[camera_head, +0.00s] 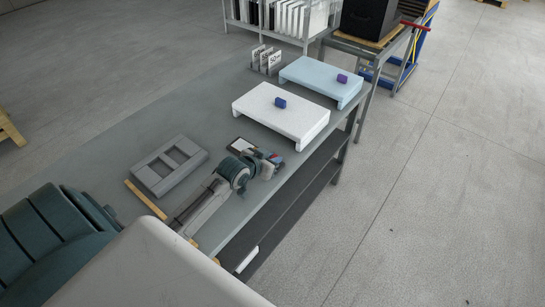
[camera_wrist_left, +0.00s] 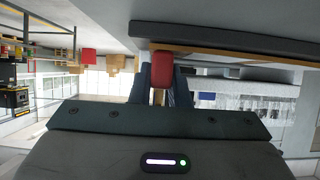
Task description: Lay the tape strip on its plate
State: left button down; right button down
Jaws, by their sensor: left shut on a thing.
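My left gripper (camera_head: 271,160) is over the near right part of the grey table. It is shut on a small red piece (camera_head: 276,158), which I take to be the tape strip. In the left wrist view the red piece (camera_wrist_left: 161,66) sits between the two fingers (camera_wrist_left: 161,84). A small white plate with a dark border (camera_head: 238,145) lies on the table just beyond and left of the gripper, partly hidden by my arm. I cannot tell whether the red piece touches anything below. My right gripper is not in view.
A white raised stand (camera_head: 290,122) with a blue piece (camera_head: 280,103) and a light blue stand (camera_head: 318,77) with a purple piece (camera_head: 342,79) are beyond. A grey slotted frame (camera_head: 150,177) lies left, near a wooden strip (camera_head: 145,200). Upright cards (camera_head: 265,60) stand at the back.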

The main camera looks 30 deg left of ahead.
pick_arm(q)
jog(key=shift+f, duration=0.1)
jog(key=c, duration=1.4)
grip_release()
jog(key=shift+s+a+r, duration=0.1)
jog(key=shift+s+r, duration=0.15)
jog(key=shift+s, duration=0.15)
jog(key=v, duration=1.1)
jog(key=shift+r, duration=0.1)
